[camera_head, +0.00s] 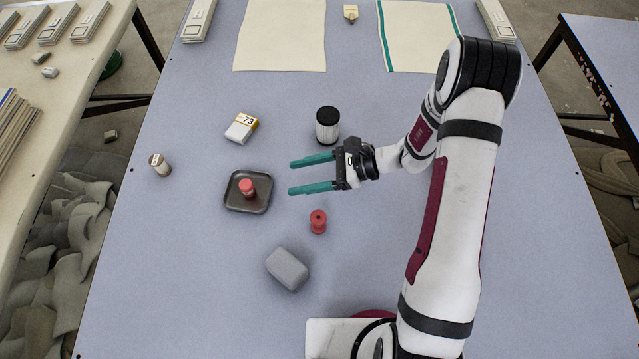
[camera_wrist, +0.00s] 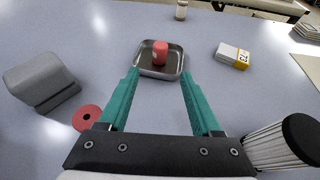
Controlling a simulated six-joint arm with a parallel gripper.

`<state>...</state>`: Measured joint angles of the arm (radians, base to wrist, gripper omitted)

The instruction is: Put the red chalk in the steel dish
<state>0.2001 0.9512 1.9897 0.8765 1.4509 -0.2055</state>
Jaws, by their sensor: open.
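The red chalk (camera_head: 247,187) is a short red piece in the dark square steel dish (camera_head: 237,205). In the wrist view the chalk (camera_wrist: 160,52) stands inside the shallow steel dish (camera_wrist: 148,69), near its middle. My gripper (camera_head: 312,174) has teal fingers spread apart with nothing between them. It is to the right of the dish and points toward it. In the wrist view the fingers (camera_wrist: 159,80) frame the dish from the near side, apart from the chalk. The underside of the chalk is hidden.
A red spool (camera_head: 318,222) stands just below my gripper. A grey block (camera_head: 287,269) lies nearer. A black-topped cylinder (camera_head: 327,126) stands close above the fingers. A white-yellow box (camera_head: 242,128) and a small capped cylinder (camera_head: 160,165) are farther left. The left front of the table is clear.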

